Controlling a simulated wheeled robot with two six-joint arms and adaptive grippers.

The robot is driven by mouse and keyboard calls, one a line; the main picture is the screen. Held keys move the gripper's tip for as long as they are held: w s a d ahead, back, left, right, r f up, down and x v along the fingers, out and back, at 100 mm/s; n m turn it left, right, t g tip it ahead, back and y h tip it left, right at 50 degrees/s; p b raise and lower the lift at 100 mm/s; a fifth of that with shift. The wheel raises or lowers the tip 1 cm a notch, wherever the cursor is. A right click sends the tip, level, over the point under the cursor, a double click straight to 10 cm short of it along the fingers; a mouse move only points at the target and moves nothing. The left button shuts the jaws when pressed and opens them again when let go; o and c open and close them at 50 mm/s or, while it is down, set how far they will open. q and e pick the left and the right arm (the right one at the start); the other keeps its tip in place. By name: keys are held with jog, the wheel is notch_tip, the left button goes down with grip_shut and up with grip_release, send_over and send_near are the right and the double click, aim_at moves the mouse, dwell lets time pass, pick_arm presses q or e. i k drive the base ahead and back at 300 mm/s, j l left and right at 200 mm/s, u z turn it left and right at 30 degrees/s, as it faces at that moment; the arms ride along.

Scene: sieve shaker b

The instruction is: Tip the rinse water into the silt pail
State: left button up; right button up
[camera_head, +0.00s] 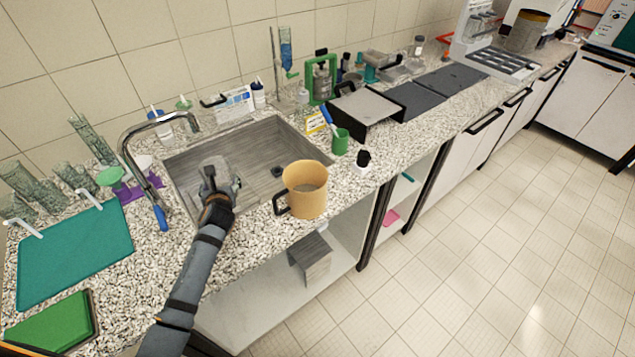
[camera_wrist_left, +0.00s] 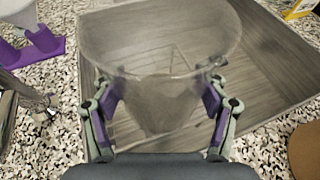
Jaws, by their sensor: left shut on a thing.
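My left gripper (camera_head: 217,190) is over the near part of the sink and shut on a clear container (camera_head: 214,168). In the left wrist view the gripper (camera_wrist_left: 160,92) has a finger on each side of the container (camera_wrist_left: 160,45). Its wide round rim faces the camera, and the inside looks greyish; I cannot make out a water level. The silt pail, seemingly the tan round pail (camera_head: 305,198) with a dark side handle, stands upright on the counter at the sink's front right corner, right of the gripper and apart from it. My right gripper is not in view.
The sink (camera_head: 255,150) has a curved tap (camera_head: 150,125) at its left. A green cup (camera_head: 340,143) with a blue-handled tool and a small black-topped bottle (camera_head: 363,160) stand right of the pail. A teal board (camera_head: 75,255) lies at the left.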

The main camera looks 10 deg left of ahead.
aim_at(304, 181)
jog(key=l+u, duration=0.1)
jog(key=l, duration=0.4)
jog(key=l+u, duration=0.1)
jog(key=l, duration=0.35)
jog(key=k+l+u, duration=0.15)
jog(key=l, duration=0.35)
jog(key=l+u, duration=0.1)
jog(key=l, duration=0.65)
jog(key=i+j, duration=0.1)
jog(key=i, duration=0.35)
